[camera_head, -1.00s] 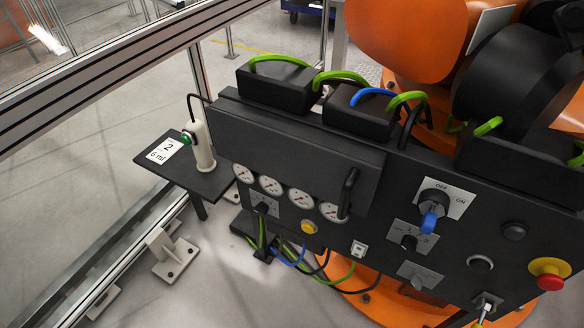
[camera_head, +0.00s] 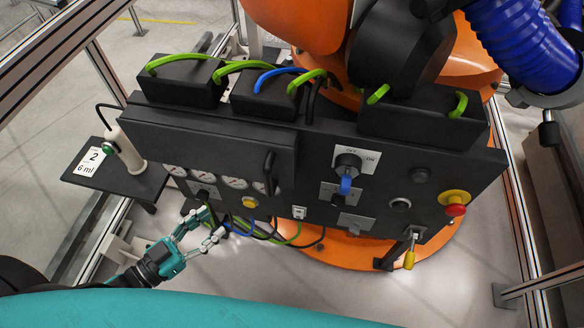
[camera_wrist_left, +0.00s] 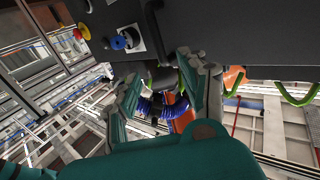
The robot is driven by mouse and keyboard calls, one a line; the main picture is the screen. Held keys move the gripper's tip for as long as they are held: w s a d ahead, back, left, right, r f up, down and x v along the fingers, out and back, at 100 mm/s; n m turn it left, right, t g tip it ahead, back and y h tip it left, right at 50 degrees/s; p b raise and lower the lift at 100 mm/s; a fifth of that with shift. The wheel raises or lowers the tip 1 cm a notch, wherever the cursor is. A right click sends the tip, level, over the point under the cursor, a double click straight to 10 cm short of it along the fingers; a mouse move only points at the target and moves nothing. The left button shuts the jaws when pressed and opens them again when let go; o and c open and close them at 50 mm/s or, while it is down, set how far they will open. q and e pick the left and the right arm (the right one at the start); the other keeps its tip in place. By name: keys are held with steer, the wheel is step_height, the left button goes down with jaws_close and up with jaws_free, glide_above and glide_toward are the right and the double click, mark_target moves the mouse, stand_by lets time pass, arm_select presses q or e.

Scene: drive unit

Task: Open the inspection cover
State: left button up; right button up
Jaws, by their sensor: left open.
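The inspection cover (camera_head: 200,145) is a wide black panel on the left of the drive unit's front, lying flat and shut above the gauges. Its black bar handle (camera_head: 268,172) stands upright at its right end. My left gripper (camera_head: 212,228), teal and grey, is open and empty, below and left of the handle, apart from it. In the left wrist view my gripper (camera_wrist_left: 165,88) shows spread fingers, with a dark bar, apparently the handle (camera_wrist_left: 154,28), beyond them. My right gripper is not in view.
Several gauges (camera_head: 205,179) and a yellow button (camera_head: 249,202) sit below the cover. Green and blue cables (camera_head: 285,232) hang near my left gripper. A blue-handled switch (camera_head: 346,178) and a red emergency stop (camera_head: 455,204) are to the right. A side shelf (camera_head: 130,182) holds a white device.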

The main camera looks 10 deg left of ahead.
mark_target(265, 182)
arm_select(q)
steer(key=p+x, duration=0.1)
steer(key=x, duration=0.4)
steer(key=p+x, duration=0.1)
steer(key=x, duration=0.5)
steer(key=r+x, duration=0.1)
steer(key=x, duration=0.5)
steer(key=shift+d+p, duration=0.3)
steer(key=shift+p, duration=0.1)
steer(key=shift+f, duration=0.1)
steer(key=shift+c, duration=0.3)
jaws_close()
steer(key=shift+w, duration=0.1)
